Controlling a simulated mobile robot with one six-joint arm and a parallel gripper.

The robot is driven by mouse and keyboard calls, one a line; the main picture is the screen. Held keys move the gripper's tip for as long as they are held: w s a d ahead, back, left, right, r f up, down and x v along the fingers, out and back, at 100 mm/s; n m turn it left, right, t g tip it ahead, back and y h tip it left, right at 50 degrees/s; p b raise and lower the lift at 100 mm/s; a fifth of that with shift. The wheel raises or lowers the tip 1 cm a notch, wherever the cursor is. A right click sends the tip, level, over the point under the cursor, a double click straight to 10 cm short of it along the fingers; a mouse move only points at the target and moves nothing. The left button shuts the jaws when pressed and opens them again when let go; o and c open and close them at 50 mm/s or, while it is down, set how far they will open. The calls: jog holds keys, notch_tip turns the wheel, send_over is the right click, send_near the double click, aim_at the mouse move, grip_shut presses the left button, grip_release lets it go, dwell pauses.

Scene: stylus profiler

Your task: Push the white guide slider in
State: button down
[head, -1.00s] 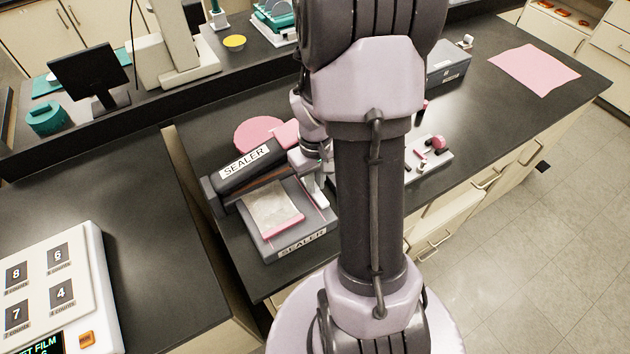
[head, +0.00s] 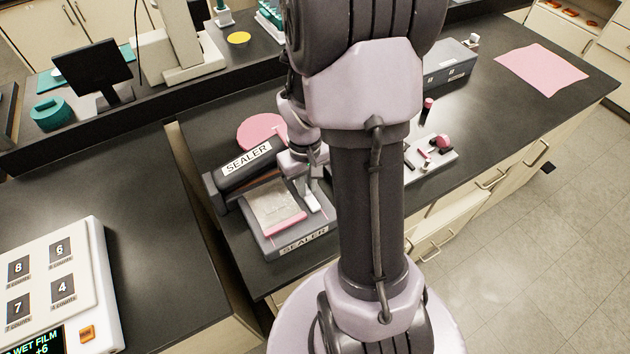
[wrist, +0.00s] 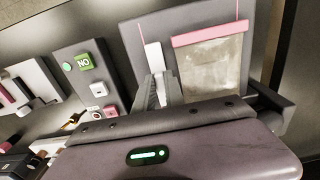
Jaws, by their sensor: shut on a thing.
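The white guide slider (wrist: 153,62) is a narrow white bar on the grey base of the sealer (wrist: 130,38). In the head view the slider (head: 313,196) lies just right of a pouch with a pink edge. My gripper (wrist: 158,88) is shut on the slider, with a grey finger on each side. The gripper (head: 306,178) is partly hidden behind my arm in the head view. The pouch (wrist: 212,66) lies flat beside the slider. The sealer's dark upper arm (head: 245,165), with a SEALER label, is raised behind the pouch.
A grey panel (wrist: 88,75) with a green NO sign stands close to the sealer. A pink disc (head: 262,130) lies behind the sealer. A white tray (head: 440,158) with small pink and black parts sits right of my arm. The counter's front edge is close to the sealer.

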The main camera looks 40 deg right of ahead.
jog(key=shift+a, duration=0.1)
jog(key=c, duration=1.4)
grip_release()
jog(key=shift+a, duration=0.15)
notch_tip(320, 180, up, 18)
jog(key=p, duration=0.5)
jog(key=shift+f+p, duration=0.25)
jog(key=shift+p, duration=0.1)
